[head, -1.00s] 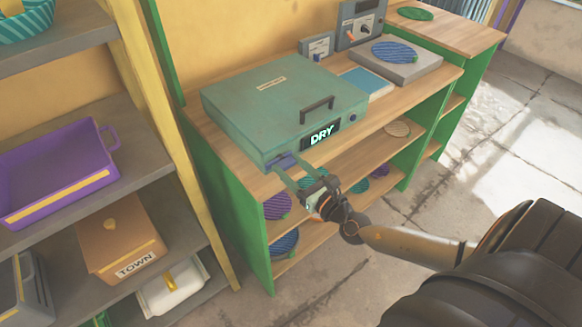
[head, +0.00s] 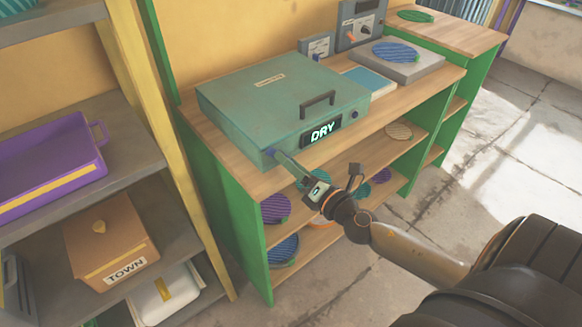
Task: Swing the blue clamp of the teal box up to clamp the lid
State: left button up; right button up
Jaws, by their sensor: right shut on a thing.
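The teal box (head: 235,100) sits on the wooden counter with its lid down and a dark handle (head: 318,103) on the lid. The blue clamp (head: 270,152) is at the left part of the box's front; only a small bit of blue shows, and the rest is hidden by my fingers. My right gripper (head: 282,160) is shut on the clamp, reaching in from the lower right with its fingers seen nearly edge-on. My left gripper is not in view.
A blue-topped panel (head: 367,82) and a grey block (head: 415,66) with a blue disc (head: 394,52) lie right of the box. Lower shelves hold several discs. A shelf at left holds a purple tray (head: 55,180) and a TOWN box (head: 108,240).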

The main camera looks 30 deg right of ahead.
pick_arm(q)
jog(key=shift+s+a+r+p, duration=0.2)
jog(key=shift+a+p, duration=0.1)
jog(key=shift+p, duration=0.2)
pick_arm(e)
jog(key=shift+m, duration=4)
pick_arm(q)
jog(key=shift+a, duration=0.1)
pick_arm(e)
jog(key=shift+f, duration=0.1)
jog(key=o, duration=1.4)
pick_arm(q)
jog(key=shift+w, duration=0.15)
pick_arm(e)
jog(key=shift+f, duration=0.2)
jog(key=shift+s, duration=0.1)
